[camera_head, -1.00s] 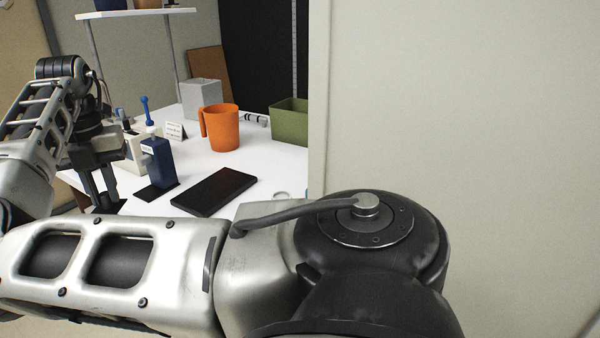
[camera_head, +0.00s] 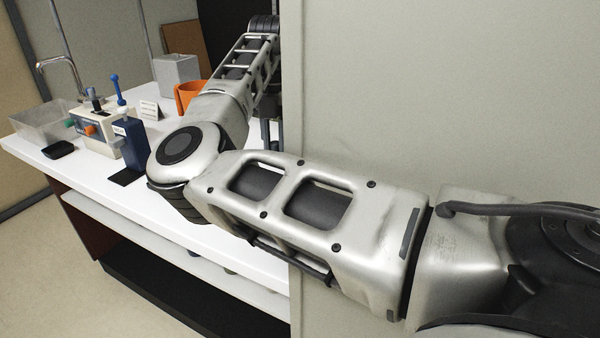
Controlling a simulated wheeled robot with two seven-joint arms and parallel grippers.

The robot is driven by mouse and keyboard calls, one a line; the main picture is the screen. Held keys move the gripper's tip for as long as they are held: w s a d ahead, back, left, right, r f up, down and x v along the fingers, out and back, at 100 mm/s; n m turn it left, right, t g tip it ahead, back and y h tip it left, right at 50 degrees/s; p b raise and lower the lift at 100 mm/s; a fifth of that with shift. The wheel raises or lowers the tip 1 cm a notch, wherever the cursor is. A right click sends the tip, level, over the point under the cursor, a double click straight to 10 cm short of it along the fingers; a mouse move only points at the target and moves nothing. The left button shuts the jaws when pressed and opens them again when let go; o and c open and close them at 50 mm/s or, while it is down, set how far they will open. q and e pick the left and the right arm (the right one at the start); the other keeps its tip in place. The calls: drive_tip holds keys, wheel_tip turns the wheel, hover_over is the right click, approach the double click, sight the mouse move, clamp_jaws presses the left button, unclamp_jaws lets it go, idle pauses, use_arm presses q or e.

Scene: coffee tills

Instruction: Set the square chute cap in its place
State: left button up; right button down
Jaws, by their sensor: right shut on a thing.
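My right arm crosses the view, and its gripper (camera_head: 269,132) points down at the right end of the counter, beside the wall panel's edge. Its dark fingers are partly hidden by my arm and the panel. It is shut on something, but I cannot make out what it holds. I cannot pick out the square chute cap or its place. My left gripper is not in view.
A white counter (camera_head: 200,240) holds a navy device (camera_head: 132,143), a white device (camera_head: 92,125), a clear bin (camera_head: 45,122), a grey box (camera_head: 177,75) and an orange mug (camera_head: 188,94), partly covered by my arm. A pale wall panel (camera_head: 430,90) fills the right side.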

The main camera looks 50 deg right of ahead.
sight(276, 142)
wheel_tip(276, 142, down, 9)
drive_tip(key=shift+s+d+f+b, duration=0.1)
drive_tip(key=shift+b, duration=0.4)
drive_tip(key=shift+f, duration=0.15)
drive_tip(key=c, duration=1.3)
unclamp_jaws()
wheel_tip(276, 142, up, 12)
drive_tip(key=shift+f+p, duration=0.1)
drive_tip(key=shift+p, duration=0.7)
drive_tip(key=shift+r, duration=0.35)
